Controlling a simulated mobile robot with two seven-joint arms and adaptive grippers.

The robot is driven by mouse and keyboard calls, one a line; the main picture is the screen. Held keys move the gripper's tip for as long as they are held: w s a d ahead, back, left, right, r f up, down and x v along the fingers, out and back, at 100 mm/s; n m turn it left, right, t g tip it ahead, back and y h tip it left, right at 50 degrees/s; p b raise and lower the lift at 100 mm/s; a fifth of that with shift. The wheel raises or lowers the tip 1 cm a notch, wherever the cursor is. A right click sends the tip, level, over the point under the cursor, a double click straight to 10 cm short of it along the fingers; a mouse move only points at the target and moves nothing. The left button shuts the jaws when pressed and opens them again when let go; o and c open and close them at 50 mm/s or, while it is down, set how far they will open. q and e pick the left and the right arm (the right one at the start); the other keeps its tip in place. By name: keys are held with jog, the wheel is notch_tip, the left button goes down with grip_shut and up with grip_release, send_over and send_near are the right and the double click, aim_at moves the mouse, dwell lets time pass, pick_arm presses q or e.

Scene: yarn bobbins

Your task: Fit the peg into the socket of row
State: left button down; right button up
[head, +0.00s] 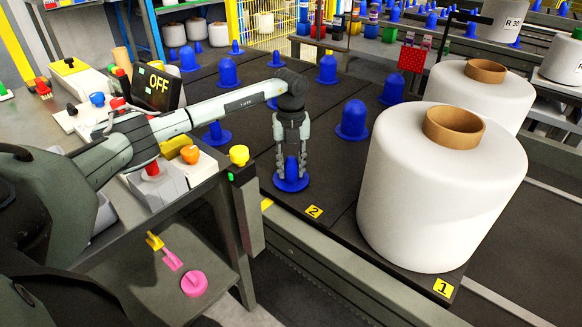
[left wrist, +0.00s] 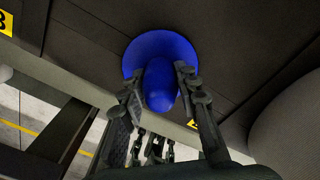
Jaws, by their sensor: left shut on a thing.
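My left gripper (head: 291,155) points straight down and is shut on a blue peg (head: 291,180) with a round flanged base. The peg stands upright at the dark surface behind the yellow "2" label (head: 313,212). In the left wrist view the fingers lie on both sides of the blue peg (left wrist: 160,85), its disc flat towards the dark surface. I cannot tell whether the flange touches the surface, and any socket below is hidden by it. My right gripper is not in view.
A large white bobbin (head: 430,200) stands at the yellow "1" label (head: 443,288), right of the held peg. Another blue peg (head: 353,120) stands behind. A control bench with an "OFF" display (head: 158,83) and buttons is at the left.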

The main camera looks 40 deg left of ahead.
pick_arm(q)
jog(key=shift+f, duration=0.15)
jog(key=c, duration=1)
grip_release()
jog(key=shift+c, duration=0.2)
notch_tip(320, 180, up, 12)
